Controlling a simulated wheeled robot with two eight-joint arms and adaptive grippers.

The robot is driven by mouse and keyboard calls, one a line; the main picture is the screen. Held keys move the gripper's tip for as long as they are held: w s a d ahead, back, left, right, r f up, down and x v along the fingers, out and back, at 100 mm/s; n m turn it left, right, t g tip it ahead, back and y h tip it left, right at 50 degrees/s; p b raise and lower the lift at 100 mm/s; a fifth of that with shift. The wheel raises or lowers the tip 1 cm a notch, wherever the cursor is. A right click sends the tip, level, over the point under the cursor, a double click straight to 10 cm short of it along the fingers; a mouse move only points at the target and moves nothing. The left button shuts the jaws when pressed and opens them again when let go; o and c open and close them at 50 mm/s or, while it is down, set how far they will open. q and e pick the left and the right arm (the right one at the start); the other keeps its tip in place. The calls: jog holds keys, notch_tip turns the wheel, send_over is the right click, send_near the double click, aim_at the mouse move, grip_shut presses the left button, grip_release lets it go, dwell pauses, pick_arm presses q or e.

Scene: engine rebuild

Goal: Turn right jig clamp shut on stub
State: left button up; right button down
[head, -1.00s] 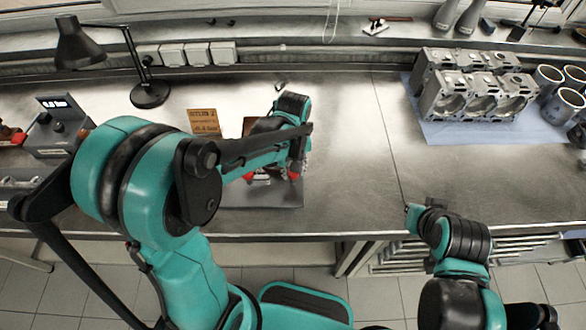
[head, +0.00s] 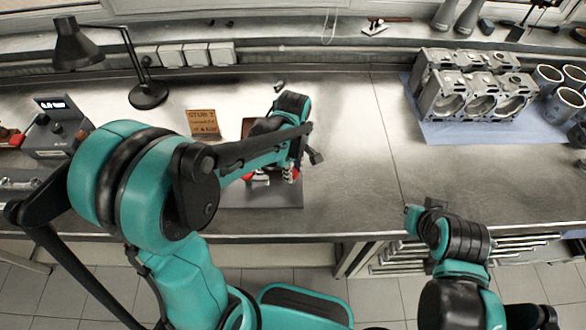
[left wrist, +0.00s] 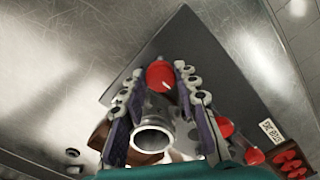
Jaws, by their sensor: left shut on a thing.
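The dark jig plate (head: 265,197) lies on the steel bench, largely hidden by my left arm in the head view. In the left wrist view, a metal stub (left wrist: 153,140) with an open round end lies between the fingers. A red clamp handle (left wrist: 160,75) is between the fingertips of my left gripper (left wrist: 158,72), which is shut on it. Another red knob (left wrist: 224,127) is just right of the right finger. The clamp's seating on the stub is hidden. My right gripper (head: 428,205) is near the bench's front edge, away from the jig; its jaw state is unclear.
A tan stub card (head: 203,122) stands behind the jig. A black desk lamp (head: 149,94) and a display box (head: 62,128) are at the left. An engine block (head: 470,90) sits on a blue mat at the right. The bench middle is clear.

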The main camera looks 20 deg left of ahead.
dwell(0.3)
pick_arm(q)
jog(key=o, duration=1.2)
jog(key=shift+c, duration=0.2)
notch_tip(320, 180, up, 12)
